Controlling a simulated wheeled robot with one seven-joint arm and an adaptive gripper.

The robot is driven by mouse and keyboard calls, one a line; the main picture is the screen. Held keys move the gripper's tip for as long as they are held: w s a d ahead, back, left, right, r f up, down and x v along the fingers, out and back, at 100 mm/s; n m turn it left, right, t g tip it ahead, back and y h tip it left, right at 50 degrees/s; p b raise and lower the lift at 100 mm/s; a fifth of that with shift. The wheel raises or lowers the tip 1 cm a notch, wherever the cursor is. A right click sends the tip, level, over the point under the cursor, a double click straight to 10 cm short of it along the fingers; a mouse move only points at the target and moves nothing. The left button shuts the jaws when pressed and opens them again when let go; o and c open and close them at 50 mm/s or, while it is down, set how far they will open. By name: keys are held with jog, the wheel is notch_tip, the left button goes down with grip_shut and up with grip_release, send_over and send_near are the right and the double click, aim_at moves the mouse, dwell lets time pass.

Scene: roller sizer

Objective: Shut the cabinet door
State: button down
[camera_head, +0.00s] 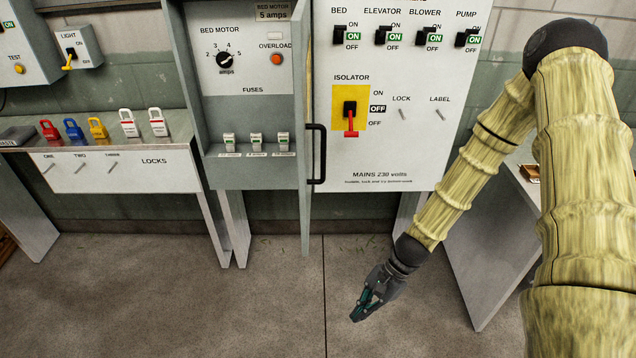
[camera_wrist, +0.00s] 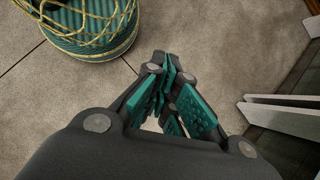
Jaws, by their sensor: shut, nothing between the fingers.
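The grey bed motor cabinet (camera_head: 240,110) is on the wall in the head view, with its dial, overload button and fuses exposed. Its door (camera_head: 305,90) stands open, swung out toward the camera and seen nearly edge-on at the cabinet's right side. A black bar handle (camera_head: 322,155) is on the door's right-facing side. My gripper (camera_head: 361,306) is low over the floor, below and to the right of the door, apart from it. It is shut and empty. The wrist view shows its teal-padded fingers (camera_wrist: 167,72) together, pointing at the floor; neither door nor handle shows there.
The white isolator panel (camera_head: 430,172) with switches is right of the door. A lock shelf (camera_head: 120,170) with several coloured padlocks is at left. A grey bench side (camera_head: 485,235) stands right of my gripper. The floor (camera_head: 270,300) below the door is clear.

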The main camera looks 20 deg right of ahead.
jog(key=w+d+r+m+t+y+p, duration=0.1)
jog(key=w+r+m+t+y, duration=0.15)
jog(key=w+r, duration=0.35)
jog(key=w+d+r+m+t+y+p, duration=0.1)
jog(key=w+r+m+y, duration=0.15)
jog(key=w+r, duration=0.45)
jog(key=m+t+y+p, duration=0.2)
jog(key=t+y, duration=0.2)
jog(key=y, duration=0.1)
send_near(323, 180)
jog(key=s+d+r, duration=0.2)
jog(key=s, duration=0.1)
jog(key=p+x, duration=0.4)
jog(key=x, duration=0.9)
jog(key=shift+f, duration=0.1)
jog(key=shift+w+a+f+p, duration=0.1)
jog(key=shift+w+a+p, duration=0.05)
jog(key=shift+a+p, duration=0.25)
